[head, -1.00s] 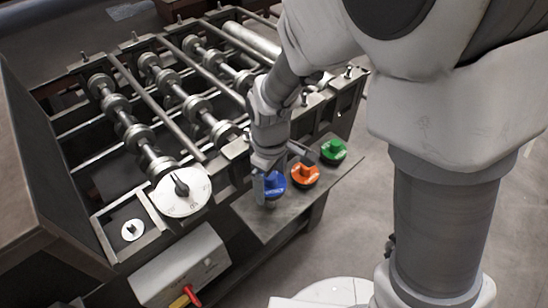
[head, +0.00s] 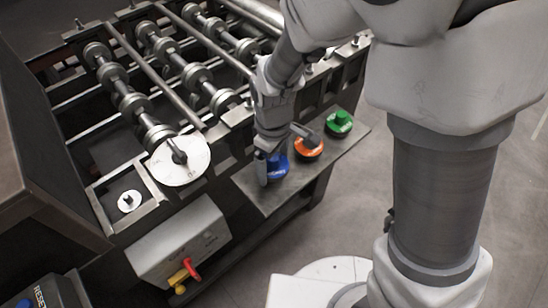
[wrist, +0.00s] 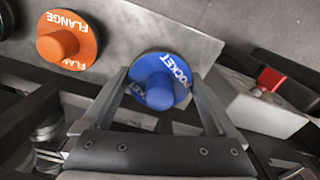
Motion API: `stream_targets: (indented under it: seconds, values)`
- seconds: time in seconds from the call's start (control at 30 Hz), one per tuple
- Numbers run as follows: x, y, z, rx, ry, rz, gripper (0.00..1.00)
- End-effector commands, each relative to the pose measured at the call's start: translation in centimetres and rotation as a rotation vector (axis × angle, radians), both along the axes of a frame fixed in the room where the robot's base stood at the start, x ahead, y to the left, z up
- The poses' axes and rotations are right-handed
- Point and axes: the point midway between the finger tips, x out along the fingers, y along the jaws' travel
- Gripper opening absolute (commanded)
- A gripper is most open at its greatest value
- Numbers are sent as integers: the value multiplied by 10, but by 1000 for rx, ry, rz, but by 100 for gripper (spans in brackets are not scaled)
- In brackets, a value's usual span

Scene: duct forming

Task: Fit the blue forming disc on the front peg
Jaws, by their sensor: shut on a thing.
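The blue forming disc (head: 278,172), lettered POCKET, is at the left end of the shelf in the head view, partly hidden by my gripper (head: 270,166). In the wrist view the blue disc (wrist: 160,80) shows between the two fingers of my gripper (wrist: 157,88), which is shut on it. I cannot tell whether the disc still touches the shelf. A small upright peg (head: 129,198) on a pale round plate stands in a framed bay at the front left. A large white dial (head: 184,165) with a dark stub sits behind it.
An orange disc (head: 309,149), lettered FLANGE, and a green disc (head: 339,124) sit on the grey shelf (head: 258,193) right of the blue one. Roller shafts (head: 130,101) fill the machine frame. A control box (head: 180,245) with red and yellow switches juts out below the bay.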

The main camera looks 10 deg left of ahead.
Motion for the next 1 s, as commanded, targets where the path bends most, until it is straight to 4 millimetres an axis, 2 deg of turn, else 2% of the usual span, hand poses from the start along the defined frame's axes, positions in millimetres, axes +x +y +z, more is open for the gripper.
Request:
stream_targets:
  seconds: [0.6, 1.0]
  values:
    - [0, 0, -2, 1, -2, 0, 2]
    - [0, -1, -12, 0, -1, -1, 2]
